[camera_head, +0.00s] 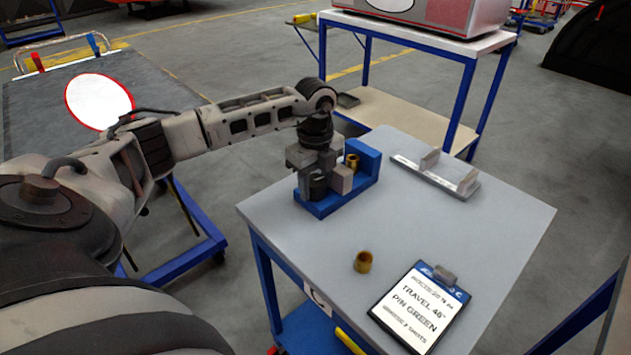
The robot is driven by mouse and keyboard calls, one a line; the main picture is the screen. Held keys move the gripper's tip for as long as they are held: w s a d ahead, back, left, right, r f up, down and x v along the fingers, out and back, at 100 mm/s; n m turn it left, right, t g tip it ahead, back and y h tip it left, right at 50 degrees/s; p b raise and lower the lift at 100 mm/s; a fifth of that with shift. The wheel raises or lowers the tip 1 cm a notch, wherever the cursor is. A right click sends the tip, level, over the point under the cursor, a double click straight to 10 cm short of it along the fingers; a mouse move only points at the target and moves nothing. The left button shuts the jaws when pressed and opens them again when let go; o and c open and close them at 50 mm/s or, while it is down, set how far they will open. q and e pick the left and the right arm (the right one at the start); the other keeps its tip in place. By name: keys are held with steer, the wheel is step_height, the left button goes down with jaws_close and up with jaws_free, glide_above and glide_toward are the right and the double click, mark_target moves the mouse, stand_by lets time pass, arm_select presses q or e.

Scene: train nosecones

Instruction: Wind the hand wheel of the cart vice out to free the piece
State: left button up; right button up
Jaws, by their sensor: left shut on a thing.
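The cart vice (366,163) is blue, with a low base and a raised block at its right end, and stands on the grey cart top (430,225) near its far left edge. A brass piece (351,161) sits upright in the vice, beside the raised block and a grey jaw block. My left gripper (317,180) reaches down over the left end of the vice. It is shut at a dark round part there, which seems to be the hand wheel; the gripper hides most of it. My right gripper is out of view.
A loose brass ring (363,262) stands near the cart's front edge. A clipboard (418,307) lies to its right, and a grey bracket (436,176) lies at the back right. The middle of the cart top is clear. A blue-framed table (440,40) stands behind.

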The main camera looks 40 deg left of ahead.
mark_target(315, 179)
arm_select(q)
steer(key=shift+w+a+r, duration=0.1)
steer(key=shift+a+r, duration=0.1)
steer(key=shift+a, duration=0.05)
steer(key=o, duration=1)
steer(key=shift+d, duration=0.1)
steer(key=shift+r+p, duration=0.35)
step_height(315, 179, up, 2)
steer(key=shift+r+p, duration=0.25)
steer(key=shift+p, duration=0.8)
steer(key=shift+r+b, duration=0.3)
steer(key=shift+r, duration=2.05)
